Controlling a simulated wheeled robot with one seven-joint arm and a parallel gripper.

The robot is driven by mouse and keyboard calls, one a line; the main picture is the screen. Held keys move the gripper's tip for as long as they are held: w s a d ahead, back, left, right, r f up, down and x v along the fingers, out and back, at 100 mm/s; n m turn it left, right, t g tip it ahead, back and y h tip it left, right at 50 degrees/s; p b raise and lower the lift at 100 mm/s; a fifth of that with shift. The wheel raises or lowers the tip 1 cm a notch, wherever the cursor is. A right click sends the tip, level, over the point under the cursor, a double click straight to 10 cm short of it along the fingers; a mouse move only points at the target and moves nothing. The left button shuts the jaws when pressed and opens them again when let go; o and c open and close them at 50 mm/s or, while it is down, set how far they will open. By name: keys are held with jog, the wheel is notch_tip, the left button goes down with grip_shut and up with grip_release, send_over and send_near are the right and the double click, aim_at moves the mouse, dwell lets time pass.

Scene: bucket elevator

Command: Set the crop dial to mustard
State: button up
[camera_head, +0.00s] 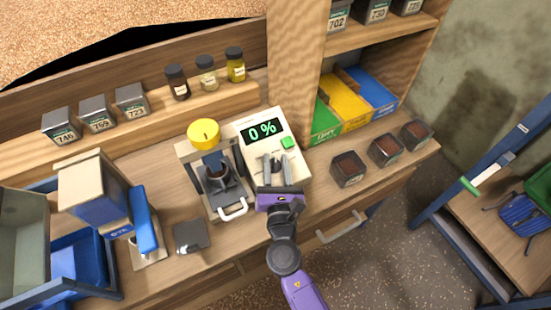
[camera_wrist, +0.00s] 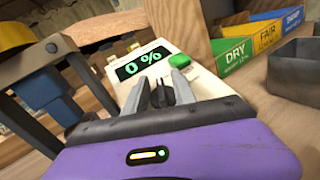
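The white moisture meter (camera_head: 270,136) stands on the bench with its display reading "0 %" and a green button at its upper right. It also shows in the wrist view (camera_wrist: 205,84). The crop dial, a small black knob (camera_wrist: 160,96), sits on the meter's face below the display. My gripper (camera_head: 277,163) is over the lower face of the meter. In the wrist view its two grey fingers (camera_wrist: 158,84) are apart, one on each side of the knob, with small gaps. The dial's crop marks, mustard included, are hidden or too small to read.
A press with a yellow knob (camera_head: 204,134) stands just left of the meter. Several jars and sample tins line the shelf behind. Green, yellow and blue bins (camera_head: 345,101) are at the right back, with open tins of dark grain (camera_head: 348,168) before them.

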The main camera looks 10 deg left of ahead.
jog(key=shift+w+a, duration=0.15)
jog(key=shift+w, duration=0.4)
grip_shut()
